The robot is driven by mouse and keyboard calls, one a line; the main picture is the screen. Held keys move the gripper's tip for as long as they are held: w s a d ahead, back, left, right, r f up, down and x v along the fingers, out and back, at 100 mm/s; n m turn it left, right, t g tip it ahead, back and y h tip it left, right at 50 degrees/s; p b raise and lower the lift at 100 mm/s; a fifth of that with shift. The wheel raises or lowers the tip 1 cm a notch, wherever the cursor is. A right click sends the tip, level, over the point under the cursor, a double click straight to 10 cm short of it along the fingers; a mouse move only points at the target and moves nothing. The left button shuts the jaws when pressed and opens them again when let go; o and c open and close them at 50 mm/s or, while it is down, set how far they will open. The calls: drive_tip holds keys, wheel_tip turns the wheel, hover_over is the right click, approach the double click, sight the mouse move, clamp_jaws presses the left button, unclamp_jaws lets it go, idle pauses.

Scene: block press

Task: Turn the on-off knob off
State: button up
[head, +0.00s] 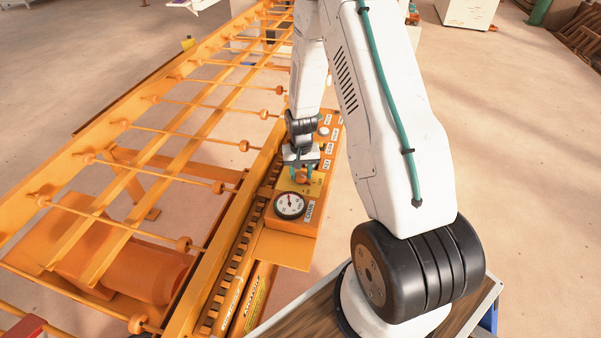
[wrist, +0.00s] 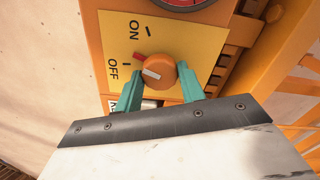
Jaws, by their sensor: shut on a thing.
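The on-off knob (wrist: 160,70) is a round orange knob on a yellow plate (wrist: 185,40) marked ON and OFF. A red and white bar crosses it. The bar's red end points up and left in the wrist view, between the ON and OFF ticks and nearer the OFF tick. My gripper (wrist: 164,80) has a teal finger on each side of the knob and is shut on it. In the head view my gripper (head: 302,172) reaches down onto the orange control panel (head: 290,245), and its fingers partly hide the knob (head: 301,177).
A round dial gauge (head: 290,205) sits on the panel close to the knob. Several labelled controls lie beyond my gripper, including a white button (head: 324,131). An orange roller frame (head: 150,150) runs along the panel's left side. Bare floor (head: 335,210) lies to the right.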

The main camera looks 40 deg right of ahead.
sight(302, 175)
drive_tip(key=n, duration=0.4)
drive_tip(key=shift+s+n, duration=0.2)
drive_tip(key=shift+n, duration=0.1)
idle(0.4)
drive_tip(key=o, duration=1)
drive_tip(key=shift+w, duration=0.1)
drive_tip(key=shift+r, duration=0.2)
wheel_tip(302, 175, up, 7)
drive_tip(key=shift+r, duration=0.2)
